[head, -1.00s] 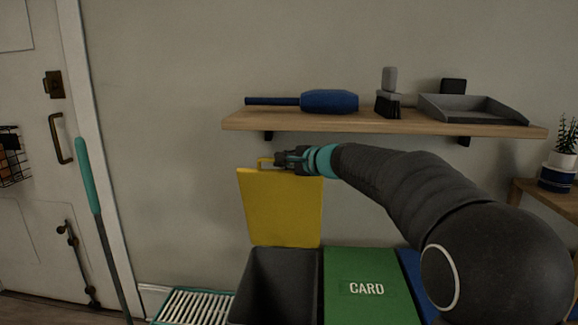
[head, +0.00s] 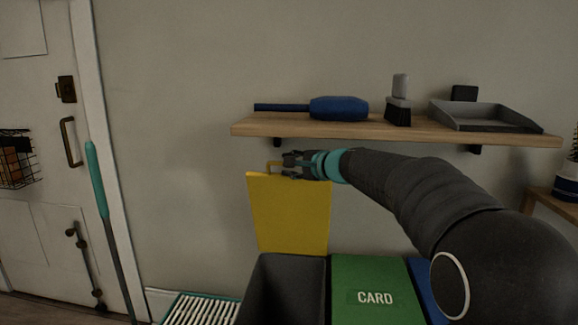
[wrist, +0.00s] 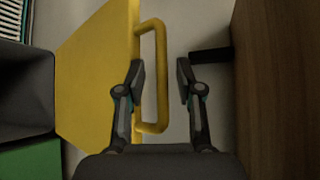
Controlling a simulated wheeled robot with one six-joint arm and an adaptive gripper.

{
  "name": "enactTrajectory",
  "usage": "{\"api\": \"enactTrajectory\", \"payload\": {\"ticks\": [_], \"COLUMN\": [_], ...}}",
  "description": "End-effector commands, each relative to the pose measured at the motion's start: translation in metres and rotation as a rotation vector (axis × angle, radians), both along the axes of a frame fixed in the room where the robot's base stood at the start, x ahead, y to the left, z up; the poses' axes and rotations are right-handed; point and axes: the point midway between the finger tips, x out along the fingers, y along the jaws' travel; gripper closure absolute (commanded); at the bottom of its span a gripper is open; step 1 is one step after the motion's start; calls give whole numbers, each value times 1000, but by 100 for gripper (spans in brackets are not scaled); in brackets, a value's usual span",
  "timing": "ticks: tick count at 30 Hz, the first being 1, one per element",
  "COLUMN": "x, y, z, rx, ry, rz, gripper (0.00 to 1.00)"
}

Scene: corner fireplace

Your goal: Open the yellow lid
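The yellow lid (head: 290,215) stands upright, raised against the wall side behind the open dark grey bin (head: 288,290). It also shows at the left in the wrist view (wrist: 98,75). Its yellow handle (wrist: 163,75) sticks out from the lid's upper edge. My gripper (wrist: 160,66) is at the handle, with its fingers apart. The outer bar of the handle lies between the fingers, with a visible gap to the right finger. The left finger overlaps the handle opening; contact is unclear. In the head view the gripper (head: 288,165) partly hides the handle.
A green CARD lid (head: 372,292) lies shut beside the open bin, with a blue lid (head: 426,285) to its right. A teal pole (head: 97,180) stands left by the door.

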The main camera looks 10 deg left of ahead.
Motion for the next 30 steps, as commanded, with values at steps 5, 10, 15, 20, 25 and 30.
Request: {"api": "enactTrajectory", "payload": {"ticks": [5, 10, 15, 20, 25, 30], "x": [-4, -22, -44, -62, -73, -77], "y": [-6, -24, -49, -69, -82, -86], "z": [1, 8, 16, 23, 27, 27], "rx": [-1, 0, -1, 0, 0, 0], "ry": [0, 0, -1, -2, -1, 0], "rz": [-2, -1, 0, 1, 3, 3], "gripper": [63, 63, 63, 63, 63, 63]}}
